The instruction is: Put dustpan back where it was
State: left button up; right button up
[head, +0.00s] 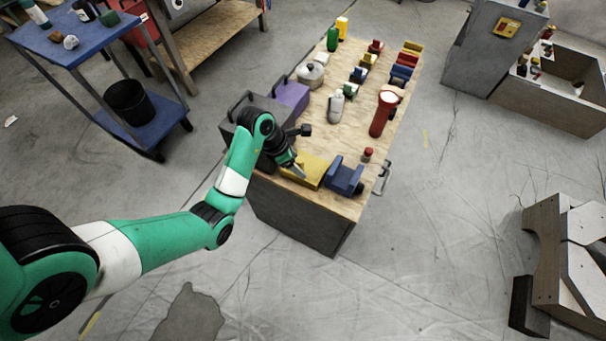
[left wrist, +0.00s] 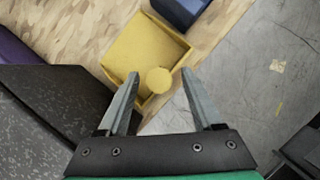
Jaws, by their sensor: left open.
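A yellow dustpan (head: 312,173) lies on the near end of the wooden worktop (head: 345,205). In the left wrist view the dustpan (left wrist: 140,48) is a shallow pan, and its round handle end (left wrist: 158,80) points towards my gripper. My left gripper (head: 298,170) is over the near left part of the dustpan. In the left wrist view my left gripper (left wrist: 160,74) is open, with its two fingers apart on either side of the handle end. I cannot tell whether the fingers touch it. My right gripper is not in view.
A blue object (head: 345,177) stands close to the right of the dustpan. A dark grey box (head: 240,112) and a purple box (head: 290,97) are at the left. A red flashlight-like object (head: 382,114) and a white bottle (head: 335,105) stand farther back.

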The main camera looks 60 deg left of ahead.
pick_arm(q)
jog(key=shift+x, duration=1)
jog(key=shift+s, duration=0.1)
grip_shut()
dwell(0.5)
